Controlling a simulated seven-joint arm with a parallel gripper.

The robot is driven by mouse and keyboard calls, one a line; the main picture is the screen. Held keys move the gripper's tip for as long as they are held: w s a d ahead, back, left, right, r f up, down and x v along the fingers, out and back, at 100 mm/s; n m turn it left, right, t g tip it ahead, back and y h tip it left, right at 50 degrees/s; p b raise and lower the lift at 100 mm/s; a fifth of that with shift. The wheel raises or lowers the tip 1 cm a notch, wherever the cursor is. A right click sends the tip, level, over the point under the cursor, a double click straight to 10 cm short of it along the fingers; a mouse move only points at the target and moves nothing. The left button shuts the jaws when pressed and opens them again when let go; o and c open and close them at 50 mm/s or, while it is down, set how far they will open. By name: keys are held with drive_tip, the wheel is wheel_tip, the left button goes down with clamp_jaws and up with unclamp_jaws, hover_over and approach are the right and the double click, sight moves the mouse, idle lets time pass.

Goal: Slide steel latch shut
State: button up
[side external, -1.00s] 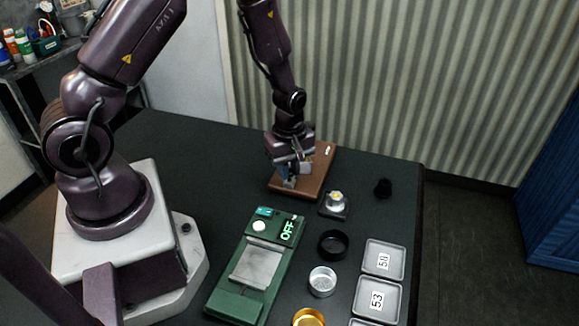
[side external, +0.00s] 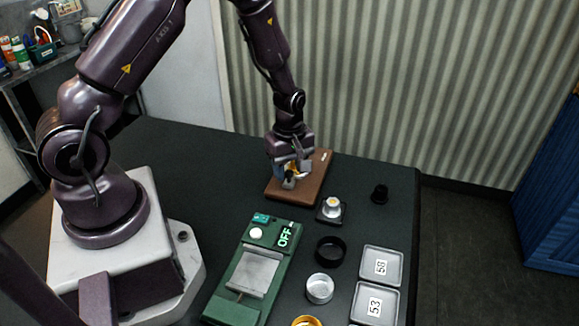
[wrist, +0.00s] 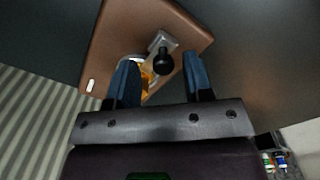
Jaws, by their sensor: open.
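The steel latch (wrist: 170,40) is a pale metal plate on the brown board (wrist: 130,28), with a round black knob (wrist: 162,61) standing on it. My gripper (wrist: 160,66) is open, with one blue-grey finger on each side of the knob and a visible gap to it. An orange and white part shows behind the left finger in the wrist view. In the side view my gripper (side external: 290,179) is low over the left part of the brown board (side external: 318,168). It hides the latch there, apart from a dark bit and an orange bit.
A green scale (side external: 257,262) reading OFF, a black ring (side external: 330,250), metal cups and numbered trays (side external: 381,265) stand in front.

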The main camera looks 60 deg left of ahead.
sight(287, 171)
wheel_tip(287, 171, up, 13)
idle(0.4)
drive_tip(key=s+d+r+m+t, duration=0.2)
drive_tip(key=s+d+r+m, duration=0.2)
drive_tip(key=s+r+m, duration=0.4)
drive_tip(key=s+d+r+m+t, duration=0.3)
drive_tip(key=s+d+r+m, duration=0.1)
drive_tip(key=s+r+m, duration=0.4)
drive_tip(key=shift+d+r+m+t, duration=0.3)
drive_tip(key=shift+r+m, duration=0.2)
drive_tip(key=shift+m, duration=0.5)
